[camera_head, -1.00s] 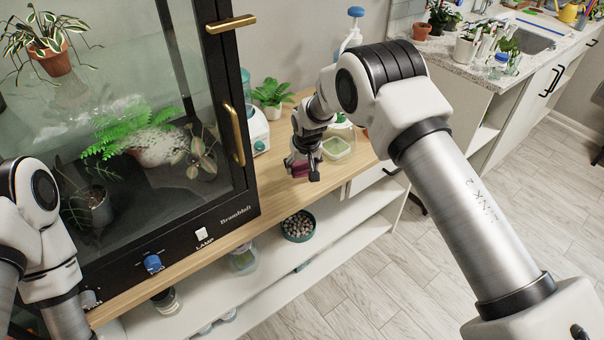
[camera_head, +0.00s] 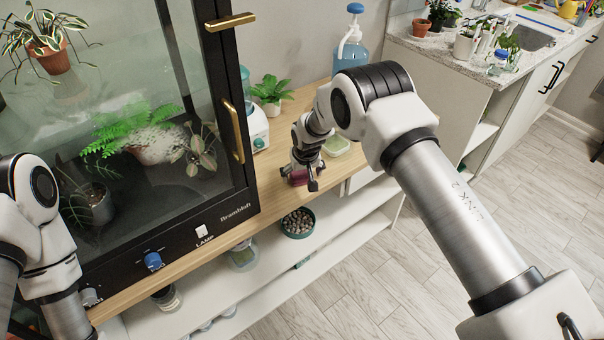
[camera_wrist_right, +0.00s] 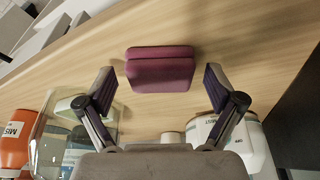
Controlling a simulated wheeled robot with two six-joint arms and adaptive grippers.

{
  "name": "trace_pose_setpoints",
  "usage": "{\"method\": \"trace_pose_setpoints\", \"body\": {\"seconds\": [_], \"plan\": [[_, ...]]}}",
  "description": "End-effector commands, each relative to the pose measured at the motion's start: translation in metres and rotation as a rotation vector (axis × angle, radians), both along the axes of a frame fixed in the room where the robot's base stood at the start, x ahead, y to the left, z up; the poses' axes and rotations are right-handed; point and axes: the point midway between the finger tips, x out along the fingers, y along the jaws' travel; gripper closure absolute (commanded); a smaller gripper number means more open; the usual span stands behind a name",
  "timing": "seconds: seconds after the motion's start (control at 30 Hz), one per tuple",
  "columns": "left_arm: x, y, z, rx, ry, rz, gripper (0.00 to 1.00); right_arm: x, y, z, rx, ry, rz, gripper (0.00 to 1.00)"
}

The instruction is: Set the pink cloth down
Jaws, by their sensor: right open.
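The pink cloth (camera_wrist_right: 160,69) is a folded purple-pink pad that lies on the wooden top (camera_wrist_right: 230,40). In the wrist view it sits between and beyond my right gripper's fingertips (camera_wrist_right: 160,78), with a gap on each side. In the head view the cloth (camera_head: 298,178) is partly hidden behind the right gripper (camera_head: 300,180), near the front edge of the wooden top. The right gripper is open, points down and holds nothing. My left arm shows at the left of the head view, but its gripper is out of sight.
A glass plant cabinet (camera_head: 222,222) stands left of the cloth. A clear tub (camera_head: 337,146), a potted plant (camera_head: 270,92) and a blue pump bottle (camera_head: 352,48) stand behind. A bowl of pebbles (camera_head: 298,222) is on the shelf below. An orange bottle (camera_wrist_right: 14,140) shows in the wrist view.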

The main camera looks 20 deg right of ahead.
Motion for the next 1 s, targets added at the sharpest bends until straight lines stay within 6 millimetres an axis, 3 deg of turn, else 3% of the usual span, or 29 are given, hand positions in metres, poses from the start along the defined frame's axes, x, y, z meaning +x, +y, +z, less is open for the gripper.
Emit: {"method": "trace_pose_setpoints", "body": {"seconds": [0.17,0.5,0.63,0.87,0.93,1.0], "plan": [[0.000,0.000,0.001,0.000,0.000,0.000,1.00,-0.002,0.000,0.013,0.000,-0.001,0.001,0.07],[0.000,0.000,-0.008,0.000,0.000,0.000,1.00,-0.028,0.001,0.092,0.000,-0.003,0.000,0.07],[0.000,0.000,-0.009,0.000,0.000,0.000,1.00,-0.034,0.002,0.111,0.000,-0.002,0.000,0.07],[0.000,0.000,-0.009,0.000,0.000,0.000,1.00,-0.036,0.002,0.118,0.000,0.001,0.000,0.07],[0.000,0.000,-0.009,0.000,0.000,0.000,1.00,-0.040,0.001,0.111,0.001,0.007,-0.001,0.07],[0.000,0.000,-0.009,0.000,0.000,0.000,1.00,-0.053,-0.003,0.092,0.000,0.023,-0.001,0.07]]}}
